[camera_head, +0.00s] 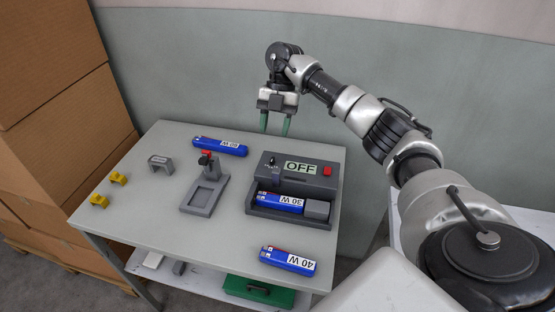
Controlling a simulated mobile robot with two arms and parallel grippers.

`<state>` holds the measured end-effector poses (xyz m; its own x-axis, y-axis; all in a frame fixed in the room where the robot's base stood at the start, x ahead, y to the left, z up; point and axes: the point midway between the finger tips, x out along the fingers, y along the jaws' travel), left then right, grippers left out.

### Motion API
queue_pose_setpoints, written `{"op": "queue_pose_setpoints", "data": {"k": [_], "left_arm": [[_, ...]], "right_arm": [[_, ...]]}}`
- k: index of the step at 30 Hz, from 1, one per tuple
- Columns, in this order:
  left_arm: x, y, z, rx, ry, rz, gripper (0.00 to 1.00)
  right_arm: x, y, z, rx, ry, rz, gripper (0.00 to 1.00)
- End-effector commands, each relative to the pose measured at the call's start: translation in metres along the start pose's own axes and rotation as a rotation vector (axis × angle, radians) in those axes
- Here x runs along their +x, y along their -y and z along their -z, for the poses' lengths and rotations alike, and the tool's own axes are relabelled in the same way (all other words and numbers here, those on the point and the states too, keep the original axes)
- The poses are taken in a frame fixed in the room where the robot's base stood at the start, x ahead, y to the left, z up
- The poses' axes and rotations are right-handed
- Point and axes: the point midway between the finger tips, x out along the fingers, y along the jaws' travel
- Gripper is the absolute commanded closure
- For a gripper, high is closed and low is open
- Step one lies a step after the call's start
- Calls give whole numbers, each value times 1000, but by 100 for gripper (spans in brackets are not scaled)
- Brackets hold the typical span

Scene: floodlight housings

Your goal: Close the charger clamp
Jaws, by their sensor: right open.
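The dark grey charger (308,174) sits on the right part of the table, with an OFF label and a red button on top. A blue 30 W battery (279,203) lies in its front bay. A lighter grey block (317,209), perhaps the clamp, is at the right end of this bay, close to the battery; I cannot tell whether they touch. My right gripper (275,131) is open and empty, with its green fingers pointing down, above and behind the charger near the table's back edge. My left gripper is not in view.
A grey stand with a red-topped part (201,195) stands left of the charger. Blue batteries lie behind it (219,147) and at the front edge (288,261). A grey bracket (160,163) and yellow pieces (99,201) are at left.

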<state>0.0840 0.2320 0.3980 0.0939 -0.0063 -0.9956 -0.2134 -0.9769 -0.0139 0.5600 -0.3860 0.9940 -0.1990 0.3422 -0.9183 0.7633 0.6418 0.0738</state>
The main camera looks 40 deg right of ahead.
Motion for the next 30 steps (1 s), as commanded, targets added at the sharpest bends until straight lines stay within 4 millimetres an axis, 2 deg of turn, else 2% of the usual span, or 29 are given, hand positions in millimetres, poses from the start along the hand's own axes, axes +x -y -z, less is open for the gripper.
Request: {"op": "queue_pose_setpoints", "data": {"k": [2,5,8,15,21,25,30], "left_arm": [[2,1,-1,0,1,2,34],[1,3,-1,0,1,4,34],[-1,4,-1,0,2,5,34],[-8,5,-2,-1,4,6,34],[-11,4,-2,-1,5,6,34],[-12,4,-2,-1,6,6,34],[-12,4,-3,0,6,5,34]], "right_arm": [[-7,11,-4,38,7,41,53],[-5,16,-5,57,7,63,53],[7,18,-5,56,6,66,53],[53,20,-4,54,6,63,53],[84,21,-5,53,5,61,53],[94,22,-5,52,7,60,53],[97,22,-5,51,8,59,53]]}}
